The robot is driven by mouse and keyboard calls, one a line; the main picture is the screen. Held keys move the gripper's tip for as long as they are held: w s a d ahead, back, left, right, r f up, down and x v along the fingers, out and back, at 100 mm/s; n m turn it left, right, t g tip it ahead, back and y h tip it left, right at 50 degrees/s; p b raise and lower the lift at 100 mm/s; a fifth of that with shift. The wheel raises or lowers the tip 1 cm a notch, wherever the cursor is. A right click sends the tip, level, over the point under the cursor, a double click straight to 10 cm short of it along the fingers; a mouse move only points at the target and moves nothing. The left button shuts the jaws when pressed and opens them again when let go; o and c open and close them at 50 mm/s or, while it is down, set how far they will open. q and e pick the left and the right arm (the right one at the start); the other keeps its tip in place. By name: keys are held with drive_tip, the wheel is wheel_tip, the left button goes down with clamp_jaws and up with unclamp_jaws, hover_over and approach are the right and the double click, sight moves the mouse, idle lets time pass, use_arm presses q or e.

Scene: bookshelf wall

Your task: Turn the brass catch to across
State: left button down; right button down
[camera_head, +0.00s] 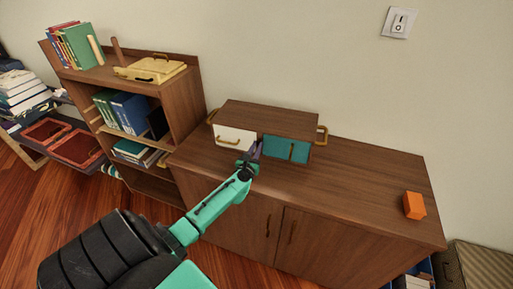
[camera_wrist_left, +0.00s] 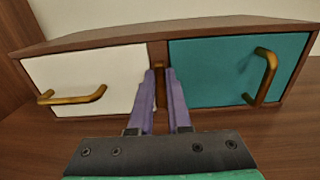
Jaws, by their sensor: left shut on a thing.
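The brass catch (camera_wrist_left: 160,72) shows in the left wrist view on the wooden divider between a white door (camera_wrist_left: 90,75) and a teal door (camera_wrist_left: 215,72). It looks upright, narrow and mostly hidden between the fingers. My left gripper (camera_wrist_left: 162,75) has its two purple fingers shut on the catch, one on each side. In the head view my left gripper (camera_head: 252,150) reaches the front of the small wooden cabinet (camera_head: 265,117) and covers the catch there. My right gripper is in neither view.
The white door has a level brass handle (camera_wrist_left: 72,97); the teal door has an upright one (camera_wrist_left: 265,75). The small cabinet stands on a wide sideboard (camera_head: 350,190). An orange block (camera_head: 413,205) lies at its right end. A bookshelf (camera_head: 180,100) stands left.

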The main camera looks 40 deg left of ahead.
use_arm(q)
drive_tip(key=shift+m, duration=0.3)
drive_tip(key=m, duration=0.1)
drive_tip(key=m+p, duration=0.1)
drive_tip(key=m, duration=0.1)
drive_tip(key=shift+w+d, duration=0.15)
drive_tip(key=shift+d, duration=0.15)
drive_tip(key=m, duration=0.5)
drive_tip(key=shift+w+d+f, duration=0.1)
drive_tip(key=shift+d+f, duration=0.2)
drive_tip(key=m, duration=0.5)
drive_tip(key=shift+w+d+f+m, duration=0.1)
drive_tip(key=shift+d+f+m, duration=0.1)
drive_tip(key=shift+f+m, duration=0.3)
drive_tip(key=shift+m, duration=0.8)
drive_tip(key=shift+f+m, duration=0.15)
drive_tip(key=shift+m, duration=0.75)
drive_tip(key=c, duration=0.9)
unclamp_jaws()
drive_tip(key=shift+o, duration=0.2)
